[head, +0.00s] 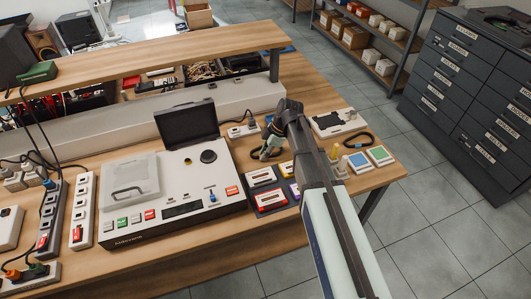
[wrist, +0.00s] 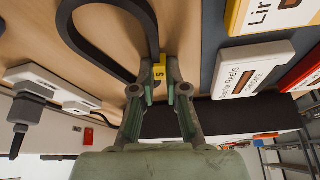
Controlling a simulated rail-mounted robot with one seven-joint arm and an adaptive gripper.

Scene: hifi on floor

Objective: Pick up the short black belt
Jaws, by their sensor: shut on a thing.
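The short black belt (wrist: 112,78) shows in the wrist view as a thick dark loop with a small yellow tag at the fingertips. My gripper (wrist: 160,92) is shut on the belt at the tag. The loop is close to the wooden table top; I cannot tell whether it still touches it. In the head view my gripper (head: 265,150) is low over the table, between a white socket strip and the cassettes.
Another dark loop (head: 357,140) lies beside a white device (head: 338,122). Cassettes (head: 270,198) lie left of my arm. A large recorder (head: 185,185) with a raised lid stands further left. The socket strip (head: 243,130) is close behind my gripper. Blue and green boxes (head: 379,155) lie right.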

